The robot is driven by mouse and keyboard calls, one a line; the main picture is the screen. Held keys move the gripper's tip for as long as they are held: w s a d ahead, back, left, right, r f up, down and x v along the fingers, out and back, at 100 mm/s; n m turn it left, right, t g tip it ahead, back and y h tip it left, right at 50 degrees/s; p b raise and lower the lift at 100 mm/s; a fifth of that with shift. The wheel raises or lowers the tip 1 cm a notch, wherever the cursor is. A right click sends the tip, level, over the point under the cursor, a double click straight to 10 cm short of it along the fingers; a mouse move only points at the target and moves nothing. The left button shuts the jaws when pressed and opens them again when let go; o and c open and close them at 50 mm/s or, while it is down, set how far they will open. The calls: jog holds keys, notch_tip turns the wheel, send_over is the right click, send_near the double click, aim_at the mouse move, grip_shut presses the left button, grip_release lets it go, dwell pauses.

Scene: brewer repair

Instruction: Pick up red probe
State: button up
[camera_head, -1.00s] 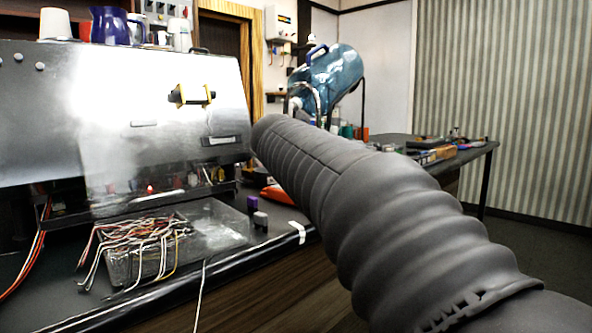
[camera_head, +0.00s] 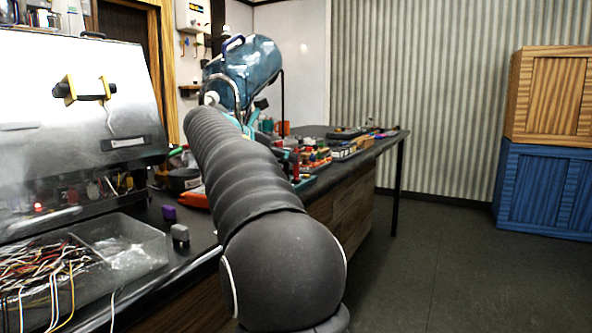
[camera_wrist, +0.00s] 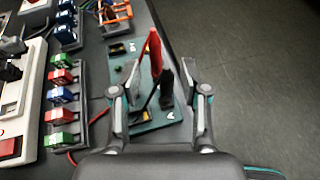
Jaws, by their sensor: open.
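The red probe (camera_wrist: 155,48) stands upright, slightly tilted, in a dark teal holder (camera_wrist: 150,127) on the bench in the wrist view. A black probe (camera_wrist: 166,84) stands close beside it on the right. My gripper (camera_wrist: 161,75) is open, with one finger on each side of the two probes; I see no clear contact with either. In the head view a thin red upright shape that looks like the red probe (camera_head: 296,163) shows just right of my arm.
Left of the holder is a rack of red, blue and green blocks (camera_wrist: 62,95). An orange frame (camera_wrist: 114,12) stands behind. The bench edge runs along the right, with open floor (camera_wrist: 265,80) beyond.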

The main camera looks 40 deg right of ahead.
aim_at(296, 178)
jog(key=shift+w+x, duration=0.15)
jog(key=shift+x, duration=1.45)
jog(key=shift+w+x, duration=0.15)
jog(key=shift+x, duration=1.45)
jog(key=shift+a+f, duration=0.15)
grip_shut()
